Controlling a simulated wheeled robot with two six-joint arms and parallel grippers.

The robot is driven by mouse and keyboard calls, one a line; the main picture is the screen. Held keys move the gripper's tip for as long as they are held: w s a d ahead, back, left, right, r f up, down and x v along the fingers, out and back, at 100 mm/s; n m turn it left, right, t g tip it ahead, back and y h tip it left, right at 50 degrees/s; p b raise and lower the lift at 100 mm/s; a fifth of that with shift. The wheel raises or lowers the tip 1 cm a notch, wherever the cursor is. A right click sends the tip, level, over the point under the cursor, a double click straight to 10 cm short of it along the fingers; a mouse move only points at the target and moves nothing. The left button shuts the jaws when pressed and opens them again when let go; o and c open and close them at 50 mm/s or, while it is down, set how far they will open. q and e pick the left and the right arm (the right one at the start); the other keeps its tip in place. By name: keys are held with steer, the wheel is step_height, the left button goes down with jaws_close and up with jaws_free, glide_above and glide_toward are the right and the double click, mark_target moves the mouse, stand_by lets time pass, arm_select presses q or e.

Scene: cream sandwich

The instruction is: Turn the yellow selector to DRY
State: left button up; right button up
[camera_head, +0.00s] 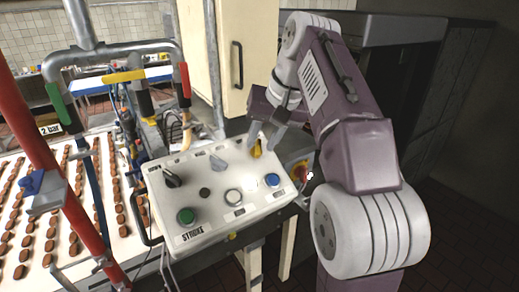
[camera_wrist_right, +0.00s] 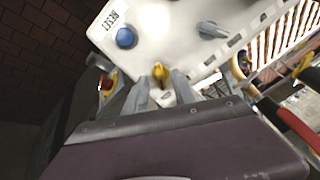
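The yellow selector (camera_head: 257,149) is a small knob near the far right edge of a pale tilted control box (camera_head: 165,222). It also shows in the right wrist view (camera_wrist_right: 160,73), with its handle pointing roughly along the fingers. My right gripper (camera_head: 267,139) is at the selector, coming from the far right side of the box. In the right wrist view my right gripper (camera_wrist_right: 161,82) is open, one finger on each side of the selector, with gaps visible. I cannot tell whether a finger touches the box. The labels by the selector are too small to read. My left gripper is out of view.
The box also carries a black selector (camera_head: 172,179), a grey selector (camera_head: 218,163), a green button (camera_head: 186,216), a white button (camera_head: 234,197) and a blue button (camera_head: 272,180). A red-and-yellow emergency stop (camera_head: 300,172) sits at its right. Pipes and a conveyor of brown pieces lie left.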

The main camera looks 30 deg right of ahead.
steer(key=shift+w+a+f, duration=0.1)
steer(key=shift+w+f, duration=0.85)
steer(key=shift+w, duration=0.05)
steer(key=shift+s+r, duration=0.15)
steer(key=shift+s, duration=0.65)
steer(key=c, duration=0.5)
steer(key=shift+w, duration=0.2)
jaws_close()
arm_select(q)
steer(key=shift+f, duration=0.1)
